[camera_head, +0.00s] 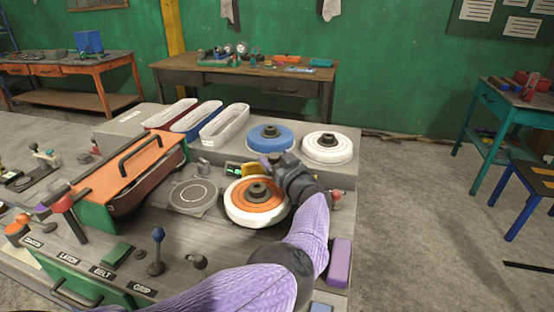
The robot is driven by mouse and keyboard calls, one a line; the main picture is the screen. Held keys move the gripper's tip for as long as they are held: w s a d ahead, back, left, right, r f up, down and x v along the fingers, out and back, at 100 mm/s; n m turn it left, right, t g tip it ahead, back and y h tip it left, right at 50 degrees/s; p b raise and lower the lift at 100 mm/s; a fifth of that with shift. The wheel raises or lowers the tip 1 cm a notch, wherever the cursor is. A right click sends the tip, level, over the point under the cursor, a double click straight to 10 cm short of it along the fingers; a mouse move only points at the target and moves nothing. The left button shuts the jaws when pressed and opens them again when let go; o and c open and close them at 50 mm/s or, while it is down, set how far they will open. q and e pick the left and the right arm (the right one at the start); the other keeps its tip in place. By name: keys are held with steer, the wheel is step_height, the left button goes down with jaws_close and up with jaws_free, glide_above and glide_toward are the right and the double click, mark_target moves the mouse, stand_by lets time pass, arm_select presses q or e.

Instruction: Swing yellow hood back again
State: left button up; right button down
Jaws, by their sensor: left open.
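A small yellow piece (254,169), which looks like the yellow hood, stands just behind the white and orange wheel (256,200) on the grey console. It is small and partly hidden by my left gripper (272,163), so its exact tilt cannot be told. My left gripper is open, at the right end of the yellow piece and above the back right of the wheel. Whether it touches the yellow piece cannot be told. My right gripper is not in view.
An orange hood (122,172) with a black handle covers the console's left part. A round grey plate (193,196) lies left of the wheel. Blue (270,138) and white (328,148) round parts stand behind. Knobbed levers, including a blue one (157,236), line the front.

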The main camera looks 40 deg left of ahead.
arm_select(q)
step_height(320, 180, up, 10)
steer(key=p, duration=0.5)
